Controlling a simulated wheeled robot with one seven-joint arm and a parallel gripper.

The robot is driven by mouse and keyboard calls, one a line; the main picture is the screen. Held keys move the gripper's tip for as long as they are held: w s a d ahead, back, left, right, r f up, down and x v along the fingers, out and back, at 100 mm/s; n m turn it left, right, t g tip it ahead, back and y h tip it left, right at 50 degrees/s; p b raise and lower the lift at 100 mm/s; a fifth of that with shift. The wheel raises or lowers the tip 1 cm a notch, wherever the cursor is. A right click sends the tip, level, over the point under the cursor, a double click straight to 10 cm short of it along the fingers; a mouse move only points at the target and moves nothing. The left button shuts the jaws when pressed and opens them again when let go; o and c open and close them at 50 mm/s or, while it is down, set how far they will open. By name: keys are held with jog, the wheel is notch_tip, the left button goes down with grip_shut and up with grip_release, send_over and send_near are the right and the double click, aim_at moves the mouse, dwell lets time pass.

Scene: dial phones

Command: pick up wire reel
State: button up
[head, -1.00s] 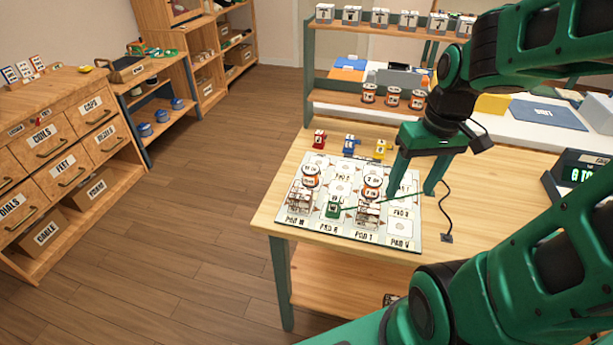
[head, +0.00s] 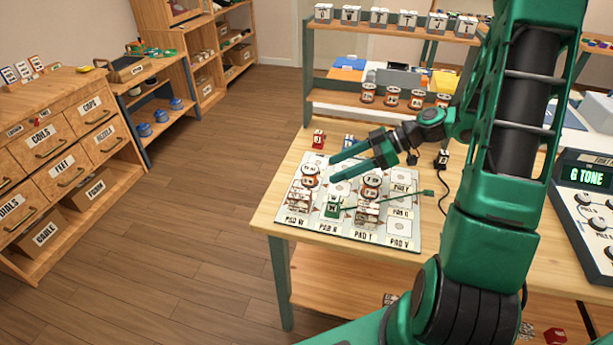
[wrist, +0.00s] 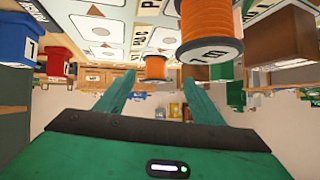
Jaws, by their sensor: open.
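Two orange wire reels with white labels stand on the printed pad mat (head: 400,243): a left reel (head: 310,170) and a right reel (head: 371,181). My gripper (head: 333,168) is open and empty, its fingers level and pointing left, low over the mat. In the wrist view, which is upside down, the left reel (wrist: 155,67) shows in the gap between the fingertips (wrist: 158,80), seemingly beyond them. The right reel (wrist: 210,32) looms larger and nearer, beside the right finger in that picture. I cannot tell whether any finger touches it.
A green block (head: 333,210) and framed brown parts (head: 298,200) stand on the mat near the reels. A red block (head: 318,139) and a blue block (head: 349,142) stand behind it. More reels (head: 391,95) sit on the back shelf. A tone meter (head: 585,190) is at the right.

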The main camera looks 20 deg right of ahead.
aim_at(310, 173)
jog(key=shift+w+d+n+t+y, duration=0.2)
jog(key=shift+d+n+t+y, duration=0.4)
jog(key=shift+d, duration=0.45)
jog(key=x, duration=0.5)
jog(key=shift+a, duration=0.25)
jog(key=shift+r+x, duration=0.15)
jog(key=shift+x, duration=1.15)
jog(key=shift+r+x, duration=0.1)
jog(key=shift+x, duration=1.25)
jog(key=shift+s+a, duration=0.1)
jog(key=shift+a, duration=0.05)
jog(key=c, duration=1.2)
